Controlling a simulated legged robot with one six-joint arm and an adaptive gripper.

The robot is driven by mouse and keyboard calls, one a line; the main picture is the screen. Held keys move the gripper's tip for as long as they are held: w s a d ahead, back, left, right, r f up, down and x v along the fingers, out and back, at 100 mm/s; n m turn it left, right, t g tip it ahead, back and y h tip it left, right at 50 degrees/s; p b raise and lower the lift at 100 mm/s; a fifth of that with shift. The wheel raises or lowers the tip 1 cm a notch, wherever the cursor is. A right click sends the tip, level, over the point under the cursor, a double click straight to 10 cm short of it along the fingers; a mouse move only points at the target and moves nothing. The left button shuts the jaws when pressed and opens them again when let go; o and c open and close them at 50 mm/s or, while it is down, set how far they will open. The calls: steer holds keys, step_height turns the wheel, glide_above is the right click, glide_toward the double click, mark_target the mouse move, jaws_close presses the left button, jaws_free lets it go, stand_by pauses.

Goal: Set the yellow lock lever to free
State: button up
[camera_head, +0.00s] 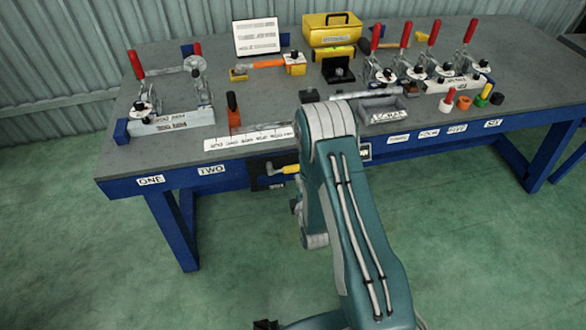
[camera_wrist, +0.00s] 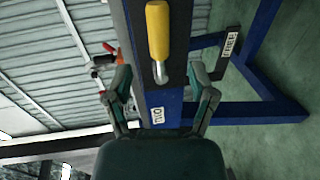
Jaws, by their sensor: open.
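The yellow lock lever (camera_head: 291,169) sticks out at the front face of the blue bench, just left of my arm in the head view. In the wrist view its yellow grip (camera_wrist: 158,32) is at the top centre, with a short metal shaft below it in the picture. My gripper (camera_wrist: 158,78) is open, with its two fingers on either side of the bench's front rail. The lever lies ahead between the lines of the fingers, and nothing is held. In the head view my arm hides the gripper's fingers and part of the lever's mount.
The blue bench rail carries labels ONE (camera_head: 151,180) and TWO (camera_head: 211,170). Red-handled toggle clamps stand on the grey top (camera_head: 265,80) at left and right. A yellow toolbox (camera_head: 332,38) sits at the back. The green floor in front is clear.

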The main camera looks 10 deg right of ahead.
mark_target(294, 171)
steer(key=w, duration=0.5)
steer(key=w+f, duration=0.1)
steer(key=w, duration=0.2)
steer(key=shift+f, duration=0.1)
